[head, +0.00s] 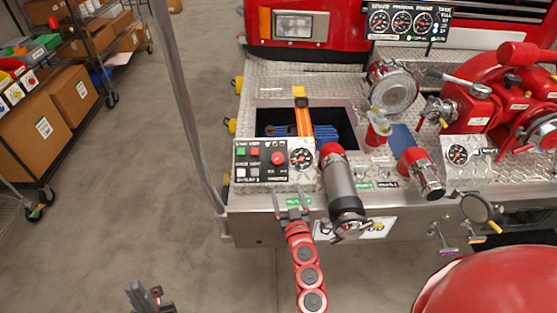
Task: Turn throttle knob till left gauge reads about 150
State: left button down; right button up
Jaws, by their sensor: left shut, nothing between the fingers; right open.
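The red round throttle knob (278,158) sits on the small control panel (246,174) at the bumper's front edge. Coloured buttons lie to its left and a gauge to its right. The left gauge (378,21) is in the black three-gauge panel at the top; its reading is too small to make out. My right gripper (291,194) is open and empty, just below the control panel, its fingers pointing up toward it and apart from the knob. My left gripper (146,290) is shut and empty, low over the floor at the bottom left, far from the panel.
A red-capped nozzle (341,190) stands close right of my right gripper. A recessed bin (345,118) lies behind the panel. A red pump (500,95) and fittings fill the right. A grey pole (182,100) rises at left. Shelves with boxes (72,92) stand far left.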

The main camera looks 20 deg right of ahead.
aim_at(278, 164)
jog(key=w, duration=0.4)
jog(key=w+d+b, duration=0.1)
jog(key=w, duration=0.3)
jog(key=w+b, duration=0.1)
jog(key=w, duration=0.3)
jog(key=shift+w+d+f, duration=0.2)
jog(key=shift+w+d, duration=0.05)
jog(key=shift+d, duration=0.05)
jog(key=shift+w+r+b, duration=0.1)
jog(key=shift+w+b, duration=0.2)
jog(key=shift+w, duration=0.25)
grip_shut()
jog(key=shift+a, duration=0.1)
jog(key=shift+m+h, duration=0.3)
jog(key=shift+m, duration=0.1)
